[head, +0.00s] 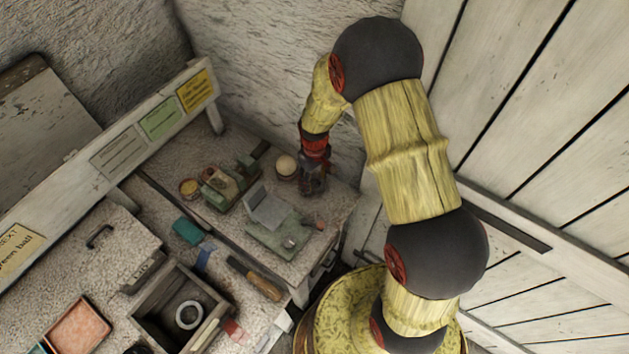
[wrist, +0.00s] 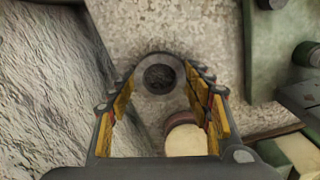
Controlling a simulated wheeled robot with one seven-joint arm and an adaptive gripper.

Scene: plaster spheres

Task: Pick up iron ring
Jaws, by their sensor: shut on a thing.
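My gripper (wrist: 160,84) is shut on a grey ring with a dark centre, which I take as the iron ring (wrist: 160,59). The ring sits between the two fingertips in the wrist view, over the speckled worktop. Whether it touches the worktop I cannot tell. In the head view my gripper (head: 313,184) points down at the back right of the worktop, and its fingers hide most of what they hold.
A cream-topped round pot (head: 286,165) stands close left of my gripper; it also shows in the wrist view (wrist: 186,138). A green device (head: 278,228) stands in front. The rough wall (wrist: 45,90) is close.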

